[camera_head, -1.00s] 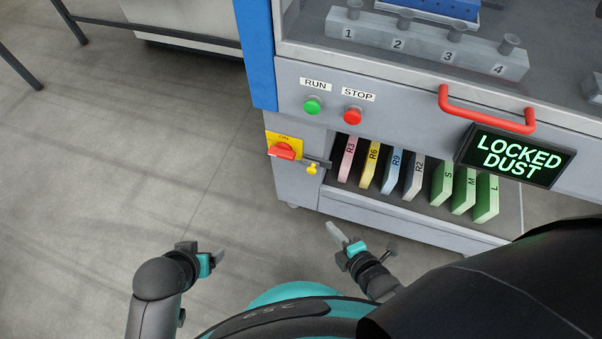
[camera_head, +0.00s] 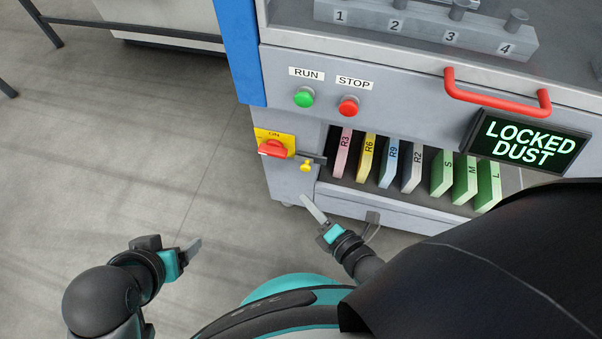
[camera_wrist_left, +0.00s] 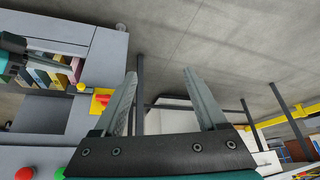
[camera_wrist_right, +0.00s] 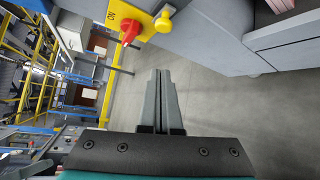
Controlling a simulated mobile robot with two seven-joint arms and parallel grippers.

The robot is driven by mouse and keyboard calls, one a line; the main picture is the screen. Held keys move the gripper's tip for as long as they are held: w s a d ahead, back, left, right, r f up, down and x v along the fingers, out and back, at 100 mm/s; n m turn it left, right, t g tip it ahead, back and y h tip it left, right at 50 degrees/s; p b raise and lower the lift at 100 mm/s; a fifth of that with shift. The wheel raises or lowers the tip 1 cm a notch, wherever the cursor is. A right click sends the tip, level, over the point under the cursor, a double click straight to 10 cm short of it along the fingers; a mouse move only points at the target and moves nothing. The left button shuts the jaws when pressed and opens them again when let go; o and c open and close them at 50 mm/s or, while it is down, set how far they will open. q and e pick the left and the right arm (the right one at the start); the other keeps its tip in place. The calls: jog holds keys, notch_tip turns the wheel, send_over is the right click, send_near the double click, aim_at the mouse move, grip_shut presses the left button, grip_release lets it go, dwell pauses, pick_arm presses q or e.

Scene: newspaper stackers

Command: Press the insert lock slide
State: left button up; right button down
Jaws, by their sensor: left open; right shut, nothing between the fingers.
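On the grey machine front, a yellow knob (camera_head: 306,165) sits at a short dark slide bar (camera_head: 311,159), right of the red rotary switch (camera_head: 272,149) on its yellow plate. I take this bar and knob for the lock slide; no label on it is readable. The knob also shows in the right wrist view (camera_wrist_right: 163,24) and the left wrist view (camera_wrist_left: 83,88). My right gripper (camera_head: 313,209) is shut and empty, below the knob and apart from it. My left gripper (camera_head: 193,250) is open and empty over the floor, further left and lower.
A display (camera_head: 528,143) reads LOCKED DUST. Green RUN (camera_head: 304,97) and red STOP (camera_head: 348,105) buttons sit above the slide. Several labelled coloured inserts (camera_head: 390,164) stand in the open bay to its right. A red handle (camera_head: 497,102) juts out. The floor at left is clear.

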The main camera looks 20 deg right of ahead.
jog(key=shift+w, duration=0.1)
jog(key=shift+b+x, duration=2.6)
jog(key=shift+x, duration=2.4)
pick_arm(q)
jog(key=w+d+r+t+h, duration=0.2)
jog(key=w+d+t+h, duration=0.2)
jog(key=d+t, duration=0.5)
jog(key=shift+w+d+h, duration=0.35)
jog(key=shift+d+h, duration=0.1)
jog(key=shift+h, duration=0.15)
pick_arm(e)
jog(key=shift+s+d+r, duration=0.25)
jog(key=shift+d+r, duration=0.05)
jog(key=shift+d, duration=0.3)
jog(key=shift+s+d+r, duration=0.25)
jog(key=shift+d+r, duration=0.05)
jog(key=shift+d, duration=0.25)
jog(key=shift+s+d+r, duration=0.25)
jog(key=shift+d, duration=0.35)
